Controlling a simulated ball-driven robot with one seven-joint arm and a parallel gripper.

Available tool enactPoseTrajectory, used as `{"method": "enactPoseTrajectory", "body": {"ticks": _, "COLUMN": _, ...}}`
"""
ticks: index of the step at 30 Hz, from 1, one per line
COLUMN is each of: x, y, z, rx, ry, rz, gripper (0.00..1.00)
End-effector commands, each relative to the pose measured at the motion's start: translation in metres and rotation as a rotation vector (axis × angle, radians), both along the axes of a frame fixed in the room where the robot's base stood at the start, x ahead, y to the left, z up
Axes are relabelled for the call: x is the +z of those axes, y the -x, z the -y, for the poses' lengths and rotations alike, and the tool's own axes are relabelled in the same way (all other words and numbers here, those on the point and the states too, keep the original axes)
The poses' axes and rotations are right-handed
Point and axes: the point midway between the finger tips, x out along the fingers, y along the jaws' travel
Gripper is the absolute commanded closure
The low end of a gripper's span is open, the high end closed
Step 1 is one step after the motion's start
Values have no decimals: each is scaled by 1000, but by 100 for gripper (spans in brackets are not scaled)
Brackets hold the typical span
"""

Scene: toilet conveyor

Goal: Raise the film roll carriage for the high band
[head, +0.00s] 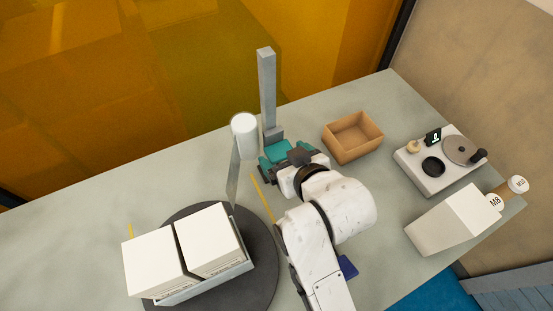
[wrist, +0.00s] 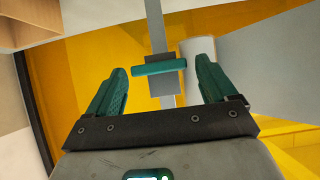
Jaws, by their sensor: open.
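The film roll carriage (wrist: 163,88) is a small grey block on a tall grey mast (head: 266,85), with a teal bar handle (wrist: 160,68) across its front. It sits low on the mast. A white film roll (head: 245,137) stands upright beside the mast, and it also shows in the wrist view (wrist: 197,52). A sheet of film (head: 233,180) hangs from it. My gripper (wrist: 161,66) is open, with its teal fingers apart on either side of the handle in the wrist view. Contact is not visible. In the head view my gripper (head: 276,152) partly hides the carriage.
A dark turntable (head: 263,270) with two white boxes (head: 185,255) stands at the front left. An open cardboard box (head: 353,138), a control panel (head: 440,160) and a white block marked M8 (head: 452,220) stand to the right. An orange screen lies behind the table.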

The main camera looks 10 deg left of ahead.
Motion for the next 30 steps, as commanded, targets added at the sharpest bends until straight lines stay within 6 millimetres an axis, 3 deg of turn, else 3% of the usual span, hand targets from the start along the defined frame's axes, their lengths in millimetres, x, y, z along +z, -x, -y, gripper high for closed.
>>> {"method": "enactPoseTrajectory", "body": {"ticks": 18, "x": 31, "y": 38, "z": 27, "rx": -1, "ry": 0, "rz": -1, "gripper": 15}}
{"method": "enactPoseTrajectory", "body": {"ticks": 30, "x": 31, "y": 41, "z": 28, "rx": -1, "ry": 0, "rz": 0, "gripper": 15}}
